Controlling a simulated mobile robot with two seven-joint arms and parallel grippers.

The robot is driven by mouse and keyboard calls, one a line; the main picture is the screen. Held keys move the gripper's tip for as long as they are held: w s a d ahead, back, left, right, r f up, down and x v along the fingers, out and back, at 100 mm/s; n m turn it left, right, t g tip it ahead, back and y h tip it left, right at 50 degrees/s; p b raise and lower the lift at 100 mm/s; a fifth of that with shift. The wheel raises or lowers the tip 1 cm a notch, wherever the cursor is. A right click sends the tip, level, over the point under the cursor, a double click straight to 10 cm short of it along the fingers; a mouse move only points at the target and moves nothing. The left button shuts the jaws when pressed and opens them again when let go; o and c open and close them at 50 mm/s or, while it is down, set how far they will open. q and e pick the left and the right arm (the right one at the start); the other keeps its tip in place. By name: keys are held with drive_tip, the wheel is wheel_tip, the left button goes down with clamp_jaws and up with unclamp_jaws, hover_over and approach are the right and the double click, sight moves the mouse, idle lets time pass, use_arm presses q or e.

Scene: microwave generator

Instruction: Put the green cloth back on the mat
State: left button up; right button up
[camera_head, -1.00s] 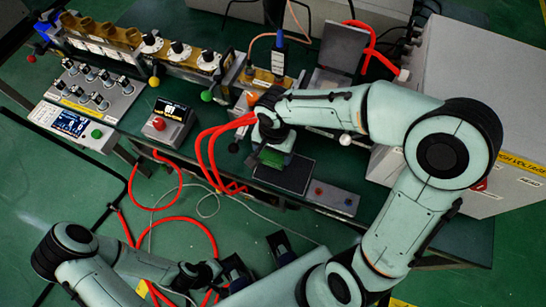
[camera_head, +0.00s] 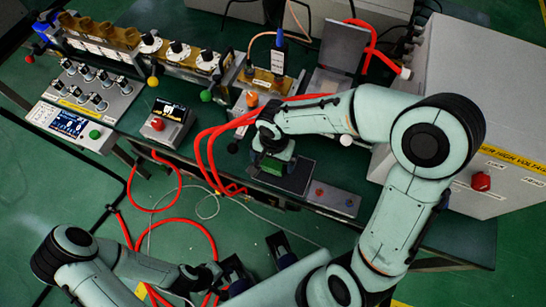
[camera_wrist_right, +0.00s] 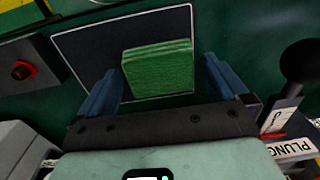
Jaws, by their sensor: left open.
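The green cloth (camera_wrist_right: 158,68) is a folded square block. In the right wrist view it lies over the dark mat (camera_wrist_right: 82,48), which has a thin pale border. In the head view the mat (camera_head: 297,184) is on the bench, and the cloth is mostly hidden under my right gripper (camera_head: 270,168). In the right wrist view my right gripper (camera_wrist_right: 163,72) is open, with one finger on each side of the cloth and no clear grip on it. My left gripper (camera_head: 260,262) is open and empty, low in the head view, away from the mat.
A grey box with a red and a brown button (camera_head: 335,198) stands just right of the mat. Red hoses (camera_head: 212,160) loop left of it. A black ball-topped lever (camera_wrist_right: 300,62) is close to the right finger. A large grey cabinet (camera_head: 480,90) stands at right.

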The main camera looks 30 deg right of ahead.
drive_tip(key=shift+r, duration=0.15)
drive_tip(key=shift+r, duration=0.4)
wheel_tip(320, 180, up, 11)
drive_tip(key=p, duration=0.2)
drive_tip(key=shift+s+r, duration=0.15)
